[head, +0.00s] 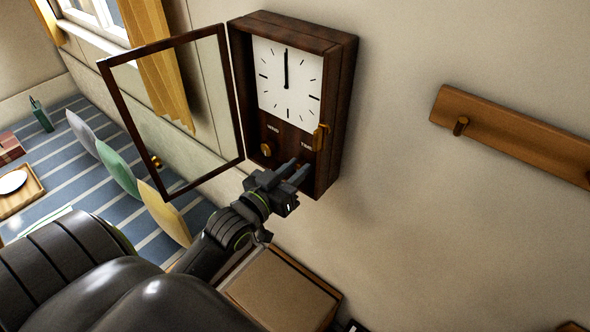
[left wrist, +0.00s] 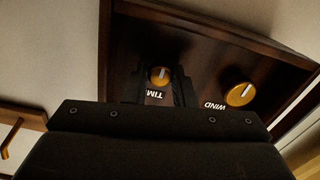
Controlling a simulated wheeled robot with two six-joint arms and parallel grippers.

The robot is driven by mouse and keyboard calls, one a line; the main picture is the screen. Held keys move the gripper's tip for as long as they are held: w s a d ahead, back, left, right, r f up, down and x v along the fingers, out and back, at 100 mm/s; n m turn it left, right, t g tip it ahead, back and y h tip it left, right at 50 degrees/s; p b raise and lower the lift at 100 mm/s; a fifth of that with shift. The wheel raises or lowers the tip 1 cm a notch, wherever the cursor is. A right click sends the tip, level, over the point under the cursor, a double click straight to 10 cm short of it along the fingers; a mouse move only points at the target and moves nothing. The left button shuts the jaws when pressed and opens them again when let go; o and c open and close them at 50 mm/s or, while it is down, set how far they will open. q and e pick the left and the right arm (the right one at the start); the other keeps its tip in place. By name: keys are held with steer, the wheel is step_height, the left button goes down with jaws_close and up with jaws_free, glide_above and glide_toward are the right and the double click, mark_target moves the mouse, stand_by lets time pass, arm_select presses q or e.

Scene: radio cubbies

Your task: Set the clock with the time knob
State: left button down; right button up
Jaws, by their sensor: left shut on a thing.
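The wall clock (head: 333,62) is a dark wooden case with a white dial (head: 273,85). Its dark hands (head: 286,68) point straight up on the dial and overlap. Its glass door (head: 118,102) stands open to the left. My left gripper (head: 294,174) is at the lower right of the case and hides the time knob in the head view. In the left wrist view the brass time knob (left wrist: 159,75) sits between my left fingertips, which are shut on it. The wind knob (head: 266,149) is beside it, and also shows in the left wrist view (left wrist: 240,94). My right gripper is not seen.
A wooden peg rail (head: 520,137) is on the wall to the right. A brass catch (head: 320,138) is at the case's right edge. Below are a box (head: 275,290) and a striped seat with cushions (head: 117,168). The wall between clock and rail is clear.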

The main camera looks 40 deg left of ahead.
arm_select(q)
steer(key=shift+m+b, duration=1.5)
steer(key=shift+m, duration=3.1)
steer(key=c, duration=1.2)
jaws_free()
